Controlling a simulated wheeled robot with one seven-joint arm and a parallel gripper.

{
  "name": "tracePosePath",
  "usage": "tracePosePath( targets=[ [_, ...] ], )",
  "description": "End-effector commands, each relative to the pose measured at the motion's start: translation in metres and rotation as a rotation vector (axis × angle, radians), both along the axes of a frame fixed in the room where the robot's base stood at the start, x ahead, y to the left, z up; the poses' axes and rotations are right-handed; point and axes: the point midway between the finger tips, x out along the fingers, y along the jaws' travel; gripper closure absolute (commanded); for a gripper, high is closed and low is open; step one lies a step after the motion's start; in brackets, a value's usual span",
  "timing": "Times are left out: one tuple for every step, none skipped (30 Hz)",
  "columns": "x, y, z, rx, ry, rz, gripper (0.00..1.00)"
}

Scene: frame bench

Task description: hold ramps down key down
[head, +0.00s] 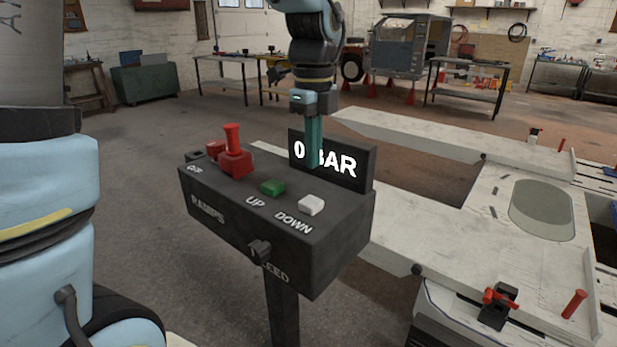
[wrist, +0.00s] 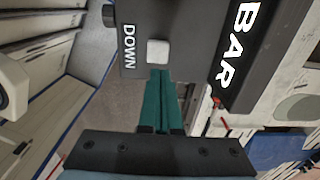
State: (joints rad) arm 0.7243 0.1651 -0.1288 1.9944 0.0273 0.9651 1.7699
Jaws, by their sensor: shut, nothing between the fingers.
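The control box (head: 230,222) is dark grey and stands on a post, with RAMPS lettered on its front. Its white key, labelled DOWN (head: 311,205), is at the right of the top; it also shows in the wrist view (wrist: 158,52). A green key labelled UP (head: 272,187) is to its left. My gripper (head: 313,165) is shut, with nothing between its teal fingers, and points down above the box. In the wrist view the fingertips (wrist: 160,73) appear at the edge of the white key. I see no clear contact with it.
A display (head: 355,165) reading 0 BAR rises at the box's back, partly covered by my fingers. A red lever (head: 233,150) stands at the left of the top and a black knob (head: 259,249) sits on the front. Pale ramps (head: 440,150) lie behind and to the right.

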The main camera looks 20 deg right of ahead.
Motion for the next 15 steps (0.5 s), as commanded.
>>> tracePosePath(
  targets=[
    [0.002, 0.0, 0.01, -0.004, -0.005, 0.003, 1.0],
    [0.002, 0.0, 0.016, -0.004, -0.005, 0.003, 1.0],
    [0.002, 0.0, 0.024, -0.004, -0.005, 0.003, 1.0],
    [0.001, 0.0, 0.029, -0.003, -0.004, 0.003, 1.0],
    [0.001, 0.0, 0.033, -0.003, -0.004, 0.003, 1.0],
    [0.002, 0.0, 0.038, -0.003, -0.004, 0.002, 1.0],
    [0.002, 0.0, 0.042, -0.003, -0.004, 0.002, 1.0],
    [0.001, 0.0, 0.045, -0.003, -0.004, 0.002, 1.0],
    [0.001, 0.0, 0.048, -0.002, -0.003, 0.002, 1.0],
    [0.001, 0.0, 0.05, -0.002, -0.003, 0.002, 1.0],
    [0.001, 0.0, 0.052, -0.003, -0.004, 0.002, 1.0],
    [0.001, 0.0, 0.053, -0.002, -0.002, 0.002, 1.0],
    [0.001, 0.0, 0.054, -0.002, -0.002, 0.002, 1.0],
    [0.001, 0.0, 0.054, -0.001, -0.002, 0.002, 1.0],
    [0.001, 0.0, 0.054, -0.001, -0.002, 0.002, 1.0]
  ],
)
